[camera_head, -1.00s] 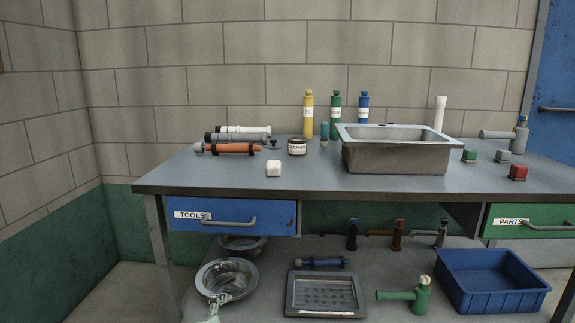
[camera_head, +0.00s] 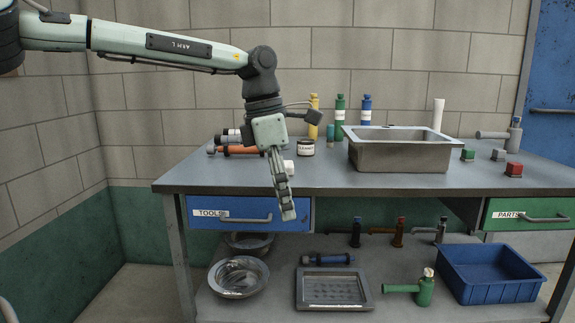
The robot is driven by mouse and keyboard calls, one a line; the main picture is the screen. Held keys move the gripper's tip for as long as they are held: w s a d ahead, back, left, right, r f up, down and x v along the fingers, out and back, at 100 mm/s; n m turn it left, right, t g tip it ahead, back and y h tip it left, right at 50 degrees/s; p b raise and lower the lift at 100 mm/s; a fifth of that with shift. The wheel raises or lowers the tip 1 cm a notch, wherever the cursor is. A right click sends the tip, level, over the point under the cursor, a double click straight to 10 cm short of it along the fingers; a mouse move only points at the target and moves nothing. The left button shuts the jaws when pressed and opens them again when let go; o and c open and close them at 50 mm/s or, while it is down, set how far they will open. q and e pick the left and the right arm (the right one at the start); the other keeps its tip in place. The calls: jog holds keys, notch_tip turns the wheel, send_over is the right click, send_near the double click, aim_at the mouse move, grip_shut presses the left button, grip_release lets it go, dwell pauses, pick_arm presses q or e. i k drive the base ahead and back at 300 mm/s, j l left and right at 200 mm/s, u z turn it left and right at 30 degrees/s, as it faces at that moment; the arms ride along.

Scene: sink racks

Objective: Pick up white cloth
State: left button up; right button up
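The white cloth (camera_head: 289,166), a small folded block, lies on the grey workbench top left of the sink. It is partly hidden behind my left gripper (camera_head: 288,213). My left arm reaches in from the upper left, and the gripper points down in front of the cloth, its tip low over the bench's front edge in the picture. The fingers are seen edge-on as one narrow column, so their opening is unclear. No cloth shows between them. My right gripper is out of view.
A labelled jar (camera_head: 306,148) stands just behind the cloth. Tubes (camera_head: 240,150) lie to the left, partly covered by my arm. Bottles (camera_head: 340,117) stand at the back. A metal sink (camera_head: 400,155) is to the right. The bench top (camera_head: 205,177) is clear at front left.

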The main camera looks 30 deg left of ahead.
aim_at(289, 165)
jog(key=i+j, duration=1.1)
jog(key=i, duration=0.05)
